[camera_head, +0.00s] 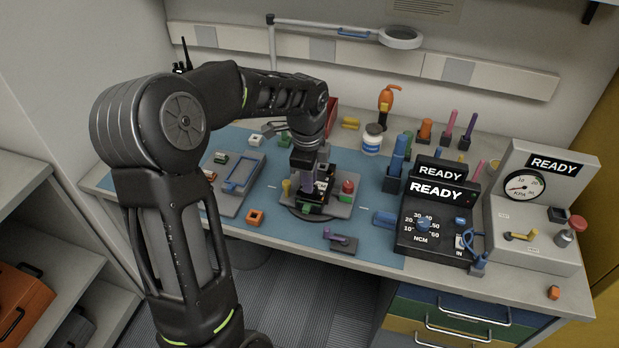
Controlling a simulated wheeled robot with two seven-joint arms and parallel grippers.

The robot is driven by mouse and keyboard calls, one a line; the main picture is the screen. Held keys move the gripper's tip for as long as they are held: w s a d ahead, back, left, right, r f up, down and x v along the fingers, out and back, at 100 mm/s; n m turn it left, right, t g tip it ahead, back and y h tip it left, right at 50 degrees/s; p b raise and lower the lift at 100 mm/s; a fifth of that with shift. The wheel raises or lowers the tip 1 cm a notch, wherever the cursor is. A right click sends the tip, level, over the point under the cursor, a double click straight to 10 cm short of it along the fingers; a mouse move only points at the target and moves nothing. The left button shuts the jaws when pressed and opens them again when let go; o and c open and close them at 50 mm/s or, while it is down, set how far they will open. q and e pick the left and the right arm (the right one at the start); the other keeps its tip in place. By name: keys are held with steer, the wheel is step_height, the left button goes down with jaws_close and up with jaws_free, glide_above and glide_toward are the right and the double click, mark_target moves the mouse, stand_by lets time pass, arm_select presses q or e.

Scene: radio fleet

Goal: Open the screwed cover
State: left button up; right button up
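My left arm comes in from the left, and my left gripper (316,184) points down over a small grey fixture (338,208) on the blue mat. A dark block-like device sits in this fixture, directly under and partly hidden by the gripper. I cannot make out a screwed cover, and the gripper hides much of the spot. The gap between the fingers is too small and dark to tell whether they are open or touching the device. A red knob (347,187) and a yellow peg (286,188) stand on either side. My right gripper is not in view.
A black box reading READY (436,222) with a blue knob and a grey gauge unit (534,222) stand on the right. A blue-handled tool (398,155) stands upright behind. A purple-handled piece (341,240) lies in front. A grey tray (243,173) lies left.

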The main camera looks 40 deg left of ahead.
arm_select(q)
jaws_close()
stand_by(1.1)
